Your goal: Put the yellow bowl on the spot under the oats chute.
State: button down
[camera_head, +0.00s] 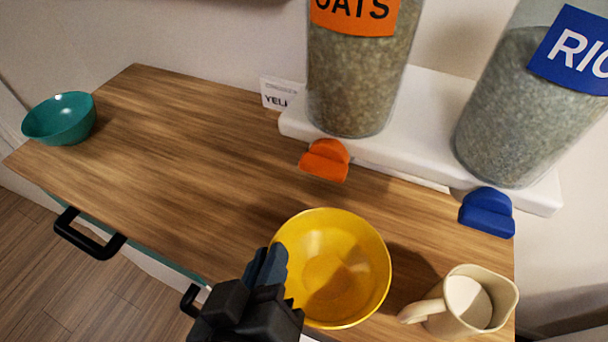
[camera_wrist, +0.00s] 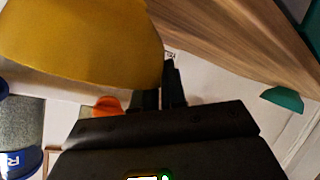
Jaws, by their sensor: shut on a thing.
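The yellow bowl (camera_head: 340,255) is at the front of the wooden counter in the head view, right of my gripper (camera_head: 272,272). My gripper is shut on the bowl's left rim. In the wrist view the bowl (camera_wrist: 85,40) fills the upper left beside my gripper's fingers (camera_wrist: 172,85). I cannot tell whether the bowl touches the counter. The oats dispenser (camera_head: 355,85) stands at the back with an orange chute lever (camera_head: 326,160) at its foot. The spot under the chute shows only as bare counter in front of the lever, behind the bowl.
A rice dispenser (camera_head: 530,105) with a blue lever (camera_head: 487,211) stands to the right on the same white base (camera_head: 430,165). A cream pitcher (camera_head: 465,303) stands close right of the bowl. A teal bowl (camera_head: 60,118) is at far left. The counter's left middle (camera_head: 180,150) is clear.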

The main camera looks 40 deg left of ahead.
jog(key=w+a, duration=0.1)
jog(key=w, duration=0.2)
jog(key=w+a, duration=0.2)
jog(key=w, duration=0.1)
jog(key=w+a+p, duration=0.1)
jog(key=w+a, duration=0.1)
jog(key=w, duration=0.2)
jog(key=shift+w+a+r, duration=0.1)
jog(key=shift+a, duration=0.1)
jog(key=x, duration=0.3)
jog(key=shift+w+a+r+p, duration=0.15)
jog(key=shift+w+p, duration=0.05)
jog(key=shift+p, duration=0.1)
jog(key=shift+f, duration=0.35)
jog(key=shift+f, duration=0.1)
jog(key=c, duration=1.2)
grip_release()
jog(key=v, duration=1.2)
jog(key=shift+s, duration=0.1)
